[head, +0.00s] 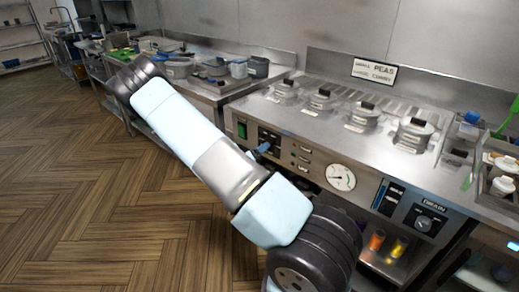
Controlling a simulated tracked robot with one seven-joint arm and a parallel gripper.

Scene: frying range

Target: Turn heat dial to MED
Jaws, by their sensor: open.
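The steel fryer counter (300,122) runs along the wall on the right, with controls on its front face. A dark round knob (424,223) sits on a dark panel under a label that seems to read DRAIN. A white round gauge (341,177) with a needle is left of it. A dark control panel (270,137) is further left, beside a green switch (242,129) and partly behind a blue lever-like part (263,147). I cannot tell which control is the heat dial, or read MED. My arm crosses the picture; my gripper is not visible.
Several lidded round pots (413,133) stand in the counter top. Orange and yellow containers (376,240) are on a shelf below. Another counter (222,88) with pots stands at the back left. The wooden floor (90,190) at left is clear.

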